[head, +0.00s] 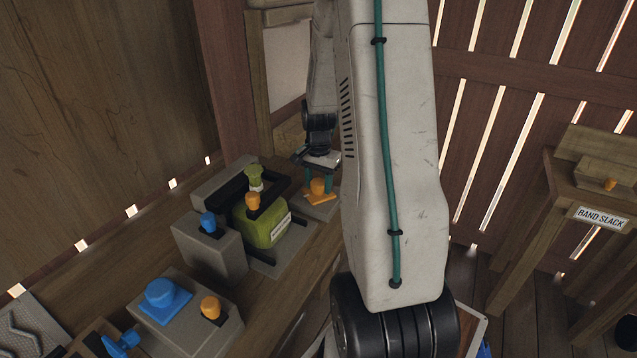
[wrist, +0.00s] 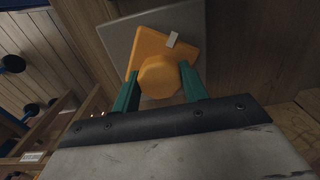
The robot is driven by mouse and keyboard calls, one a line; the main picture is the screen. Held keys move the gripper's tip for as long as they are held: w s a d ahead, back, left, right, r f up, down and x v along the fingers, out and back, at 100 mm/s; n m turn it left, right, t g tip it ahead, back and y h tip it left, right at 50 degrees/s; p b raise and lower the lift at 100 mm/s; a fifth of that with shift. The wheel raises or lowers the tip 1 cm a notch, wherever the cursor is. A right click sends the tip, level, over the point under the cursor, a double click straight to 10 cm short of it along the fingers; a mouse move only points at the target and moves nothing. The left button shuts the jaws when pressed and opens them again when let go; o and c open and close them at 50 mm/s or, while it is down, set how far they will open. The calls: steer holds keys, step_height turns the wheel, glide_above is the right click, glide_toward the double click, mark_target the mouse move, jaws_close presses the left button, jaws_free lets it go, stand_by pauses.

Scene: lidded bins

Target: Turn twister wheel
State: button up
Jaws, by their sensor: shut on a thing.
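An orange many-sided knob (wrist: 160,76) on a square orange plate (wrist: 150,45) sits on a grey block (wrist: 115,40); I take it for the twister wheel. In the wrist view the plate is turned at an angle to the block, and a small pale mark lies near its far corner. My gripper (wrist: 160,88) has its two green fingers on either side of the knob, shut on it. In the head view my gripper (head: 318,184) points down over the same orange knob (head: 318,187), at the back of the bench, partly beside my arm.
Grey blocks with blue and orange knobs (head: 160,293) line the bench nearer. A wooden stand labelled "BAND SLACK" (head: 601,218) is at the right. Plank walls enclose the place.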

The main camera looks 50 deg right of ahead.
mark_target(318, 182)
stand_by(0.3)
steer(key=o, duration=1)
steer(key=shift+r, duration=3.95)
